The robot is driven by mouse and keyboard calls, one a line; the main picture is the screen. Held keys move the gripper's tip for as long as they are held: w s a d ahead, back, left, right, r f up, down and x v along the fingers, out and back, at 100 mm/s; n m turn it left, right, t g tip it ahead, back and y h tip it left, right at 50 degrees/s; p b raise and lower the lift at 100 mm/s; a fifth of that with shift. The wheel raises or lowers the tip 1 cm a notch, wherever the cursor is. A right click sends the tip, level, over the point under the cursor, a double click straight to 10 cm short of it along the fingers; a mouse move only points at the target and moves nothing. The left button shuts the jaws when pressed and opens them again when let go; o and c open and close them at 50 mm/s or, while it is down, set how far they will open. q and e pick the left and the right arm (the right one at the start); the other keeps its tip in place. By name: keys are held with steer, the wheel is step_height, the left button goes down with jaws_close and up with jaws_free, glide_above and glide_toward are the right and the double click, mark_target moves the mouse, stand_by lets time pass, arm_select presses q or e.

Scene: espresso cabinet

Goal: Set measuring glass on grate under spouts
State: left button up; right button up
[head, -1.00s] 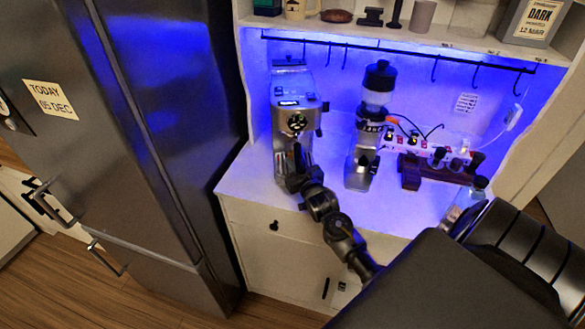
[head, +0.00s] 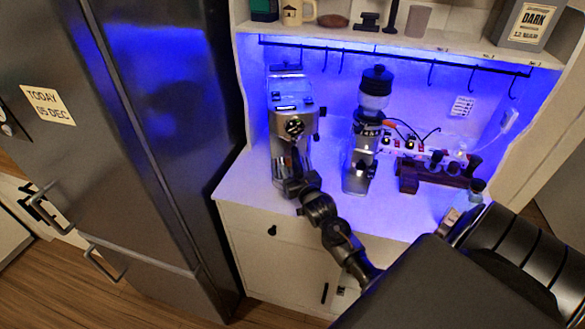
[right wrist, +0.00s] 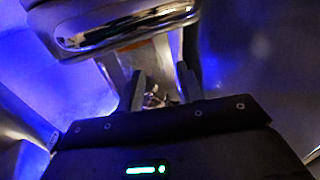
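The espresso machine (head: 292,125) stands at the left of the lit counter, its front towards me. My right gripper (head: 292,184) is low at its front, by the drip tray area below the spouts. In the right wrist view the fingers (right wrist: 161,88) stand apart, under the machine's metal overhang (right wrist: 125,22). A small pale, glinting patch (right wrist: 155,98) shows between them. I cannot tell whether it is the clear measuring glass or part of the machine. The grate is mostly hidden by my gripper and wrist. My left gripper is not in view.
A coffee grinder (head: 366,130) stands close to the right of the machine. Further right are a dark wooden stand (head: 435,176) and a power strip (head: 425,150). A tall fridge (head: 140,150) is at the left. A hook rail (head: 400,57) and shelf are above.

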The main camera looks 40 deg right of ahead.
steer(key=b+v, duration=0.3)
steer(key=v, duration=0.6)
steer(key=shift+s+f, duration=0.1)
steer(key=shift+s, duration=0.05)
steer(key=shift+v, duration=0.75)
